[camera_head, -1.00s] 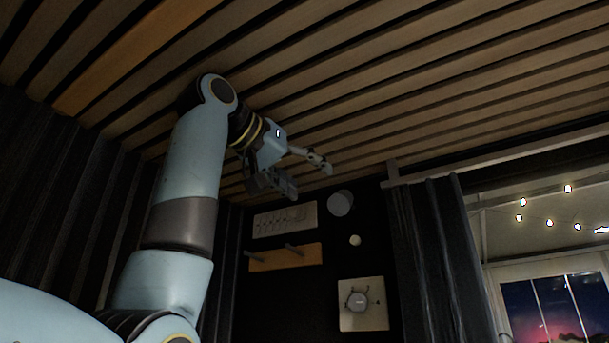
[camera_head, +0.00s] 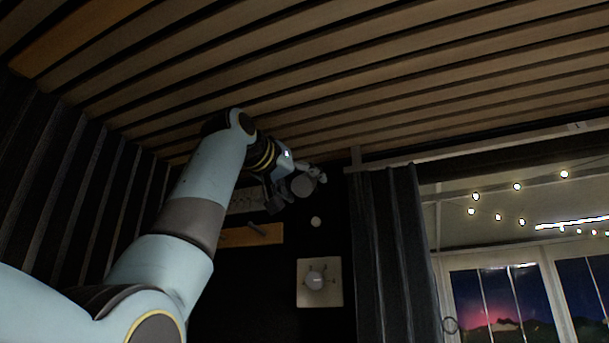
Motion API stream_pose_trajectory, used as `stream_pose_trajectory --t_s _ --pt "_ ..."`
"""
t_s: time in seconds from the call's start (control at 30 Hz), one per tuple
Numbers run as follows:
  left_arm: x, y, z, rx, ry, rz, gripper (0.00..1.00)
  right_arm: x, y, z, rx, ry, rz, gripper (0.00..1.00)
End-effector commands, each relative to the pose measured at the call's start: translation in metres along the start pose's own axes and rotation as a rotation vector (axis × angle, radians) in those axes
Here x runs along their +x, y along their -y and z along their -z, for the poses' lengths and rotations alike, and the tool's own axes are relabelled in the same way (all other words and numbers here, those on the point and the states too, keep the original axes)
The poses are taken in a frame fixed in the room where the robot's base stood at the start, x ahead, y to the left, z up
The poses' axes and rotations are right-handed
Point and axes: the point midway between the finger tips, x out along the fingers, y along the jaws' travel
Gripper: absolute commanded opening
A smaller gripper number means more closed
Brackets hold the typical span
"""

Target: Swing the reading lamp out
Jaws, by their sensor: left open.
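A round grey disc-shaped piece (camera_head: 303,186), which looks like the reading lamp's head, shows against the dark back wall. My left gripper (camera_head: 296,189) is open in front of that wall, just below the slatted ceiling. One finger lies over the upper right edge of the disc and the other is at its lower left, so the disc shows between them. I cannot tell whether either finger touches it. The lamp's arm or mount is not visible. My right gripper is not in view.
A wooden rail with pegs (camera_head: 262,236) and a pale panel (camera_head: 245,199) are partly behind my arm. A small white knob (camera_head: 316,221) and a square plate with a dial (camera_head: 319,282) are on the wall. A dark curtain (camera_head: 385,255) hangs to the right.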

Motion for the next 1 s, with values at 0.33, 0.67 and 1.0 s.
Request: stream_pose_trajectory --t_s 0.33,0.67,1.0 --pt "0.0125 0.0005 -0.0015 0.000 0.000 0.001 0.66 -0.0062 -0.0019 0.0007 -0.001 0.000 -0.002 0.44" --pt "0.0122 0.0004 -0.0013 0.000 0.000 0.001 0.33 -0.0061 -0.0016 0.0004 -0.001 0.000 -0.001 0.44" --pt "0.0117 -0.0005 0.0018 -0.006 0.050 0.008 0.10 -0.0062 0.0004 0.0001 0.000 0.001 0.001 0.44"
